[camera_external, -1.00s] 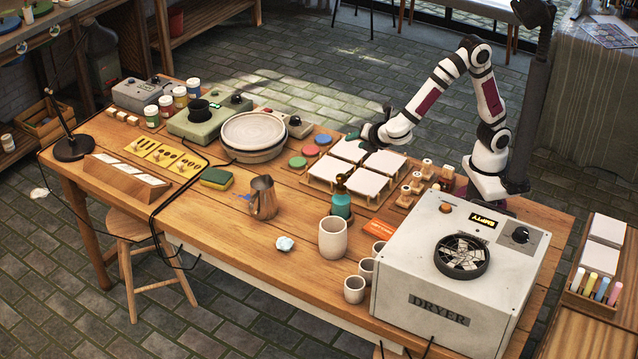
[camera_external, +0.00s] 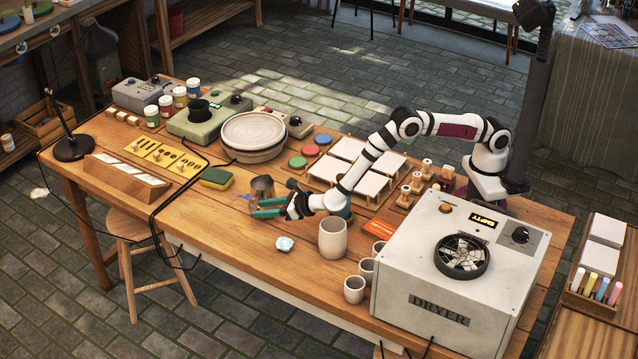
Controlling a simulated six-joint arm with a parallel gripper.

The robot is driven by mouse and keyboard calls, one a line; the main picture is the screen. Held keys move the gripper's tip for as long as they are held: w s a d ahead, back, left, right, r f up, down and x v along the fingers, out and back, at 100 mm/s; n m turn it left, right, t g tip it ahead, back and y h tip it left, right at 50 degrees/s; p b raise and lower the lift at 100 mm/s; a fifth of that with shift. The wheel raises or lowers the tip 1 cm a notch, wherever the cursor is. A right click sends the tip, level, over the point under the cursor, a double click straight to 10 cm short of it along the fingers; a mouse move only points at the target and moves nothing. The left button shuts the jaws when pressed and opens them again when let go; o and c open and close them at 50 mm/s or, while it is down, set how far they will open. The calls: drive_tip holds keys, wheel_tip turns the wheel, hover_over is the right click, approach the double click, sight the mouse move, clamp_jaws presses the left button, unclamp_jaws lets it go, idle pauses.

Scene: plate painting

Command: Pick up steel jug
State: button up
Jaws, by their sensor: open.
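The steel jug (camera_external: 262,186) stands upright on the wooden table, left of the middle. Its upper part shows; its lower part is hidden behind my gripper's green fingers. My gripper (camera_external: 262,208) is low over the table at the jug, its fingers pointing left and spread apart. The fingers overlap the jug's lower body in this view; I cannot tell whether they touch it. The jug is not lifted.
A green and yellow sponge (camera_external: 216,178) lies left of the jug. White tiles (camera_external: 360,170) lie behind my arm. The dryer (camera_external: 455,270) fills the right end.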

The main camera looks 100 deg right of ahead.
drive_tip(key=shift+x, duration=1.25)
clamp_jaws()
idle(0.4)
